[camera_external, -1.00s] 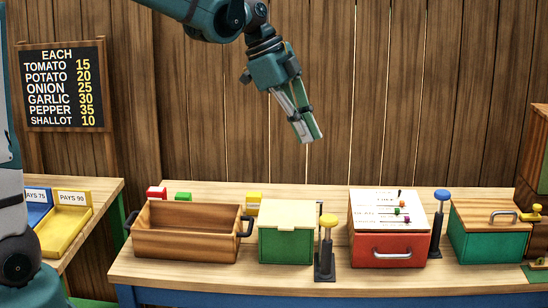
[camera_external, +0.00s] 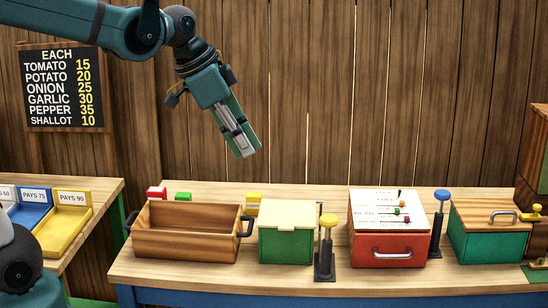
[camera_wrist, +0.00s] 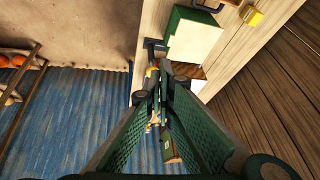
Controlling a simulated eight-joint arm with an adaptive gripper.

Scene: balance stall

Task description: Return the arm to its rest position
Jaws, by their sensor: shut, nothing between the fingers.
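My gripper (camera_external: 243,153) is shut and empty. It hangs in the air above the back of the table, over the gap between the wooden crate and the green box, tilted down to the right. In the wrist view my gripper (camera_wrist: 160,68) shows its two fingers meeting, with nothing held between them. My arm reaches in from the upper left.
Below stand a wooden crate (camera_external: 187,250), a green box with cream lid (camera_external: 286,245), a yellow-topped post (camera_external: 326,255), a red box (camera_external: 388,252), a blue-topped post (camera_external: 437,225) and a green chest (camera_external: 490,245). A price board (camera_external: 63,85) hangs left. The air above the table is free.

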